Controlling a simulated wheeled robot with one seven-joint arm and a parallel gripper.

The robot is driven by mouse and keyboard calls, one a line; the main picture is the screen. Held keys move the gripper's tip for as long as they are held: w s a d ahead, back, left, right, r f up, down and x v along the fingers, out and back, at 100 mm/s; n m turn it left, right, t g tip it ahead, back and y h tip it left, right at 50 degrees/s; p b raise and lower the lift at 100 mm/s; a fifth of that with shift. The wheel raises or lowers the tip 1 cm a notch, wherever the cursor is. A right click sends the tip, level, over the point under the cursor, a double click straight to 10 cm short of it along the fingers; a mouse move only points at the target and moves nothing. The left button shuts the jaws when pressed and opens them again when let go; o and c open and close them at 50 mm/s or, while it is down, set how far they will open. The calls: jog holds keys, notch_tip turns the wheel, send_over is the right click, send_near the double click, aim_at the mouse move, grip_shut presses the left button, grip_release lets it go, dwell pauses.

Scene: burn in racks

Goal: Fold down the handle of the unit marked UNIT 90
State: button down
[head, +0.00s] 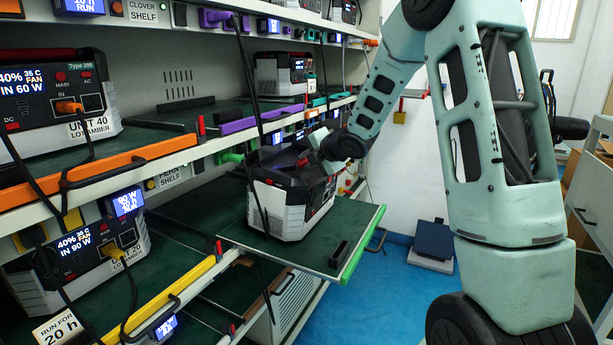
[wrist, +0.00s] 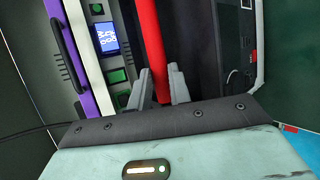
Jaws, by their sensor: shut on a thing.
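A white and black unit (head: 285,205) stands on a pulled-out green tray (head: 330,262) in the middle of the head view. No label reading UNIT 90 is legible on it, so I cannot confirm its number. My gripper (head: 318,160) is at the top of this unit. In the wrist view, my gripper (wrist: 161,85) has its two grey fingers around a red bar (wrist: 148,45), which looks like the unit's handle. In the head view my arm partly hides the grip, and the handle's angle is unclear.
A unit labelled UNIT 40 (head: 55,95) is on the left shelf, with another unit (head: 85,265) below it. A purple shelf edge (head: 250,120) runs close to my gripper. Cables hang before the shelves. Blue floor (head: 385,290) is open right of the tray.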

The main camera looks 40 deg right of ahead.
aim_at(311, 181)
jog(key=shift+s+d+f+m+t+y+b, duration=0.15)
jog(key=shift+f+t+b, duration=0.55)
jog(key=shift+b, duration=1.3)
jog(key=shift+s+f+m+t+y+b, duration=0.2)
jog(key=shift+f+t+b, duration=0.5)
jog(key=shift+b, duration=1.3)
jog(key=b, duration=0.2)
jog(key=shift+f+t+b, duration=0.2)
jog(key=shift+t+b, duration=0.1)
jog(key=shift+b, duration=0.1)
jog(key=shift+m+t+b, duration=0.25)
jog(key=shift+t+b, duration=0.05)
jog(key=shift+b, duration=0.25)
jog(key=c, duration=1.3)
grip_release()
jog(key=shift+r+p, duration=0.15)
jog(key=shift+p, duration=0.2)
